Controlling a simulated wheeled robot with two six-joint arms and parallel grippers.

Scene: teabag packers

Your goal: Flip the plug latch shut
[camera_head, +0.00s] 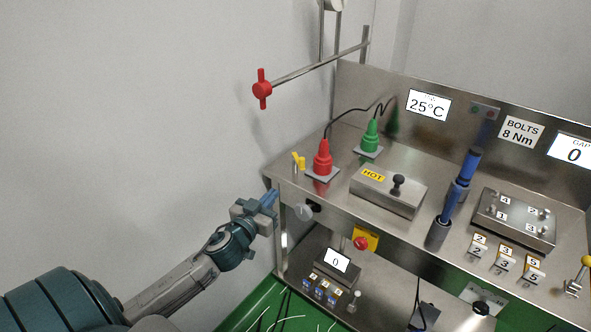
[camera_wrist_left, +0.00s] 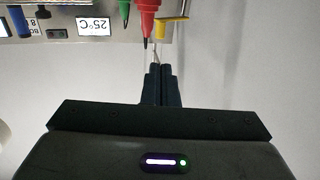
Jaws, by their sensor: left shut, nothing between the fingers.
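A red plug (camera_head: 322,160) stands upright on a grey plate at the left end of the steel bench. A small yellow lever (camera_head: 299,161) on a short post stands just left of it and looks like the latch; its exact position is hard to tell. My left gripper (camera_head: 270,198) is shut and empty, off the bench's left edge and lower than the lever. In the left wrist view the closed fingers (camera_wrist_left: 162,82) point toward the red plug (camera_wrist_left: 147,18) and the yellow lever (camera_wrist_left: 171,24), apart from both. My right gripper is out of view.
A green plug (camera_head: 370,137) stands behind the red one. A box labelled HOT (camera_head: 388,192) lies to the right. A rod with a red cross handle (camera_head: 262,89) sticks out above. A pale disc (camera_head: 304,212) is on the bench front near my gripper. Left of the bench is free.

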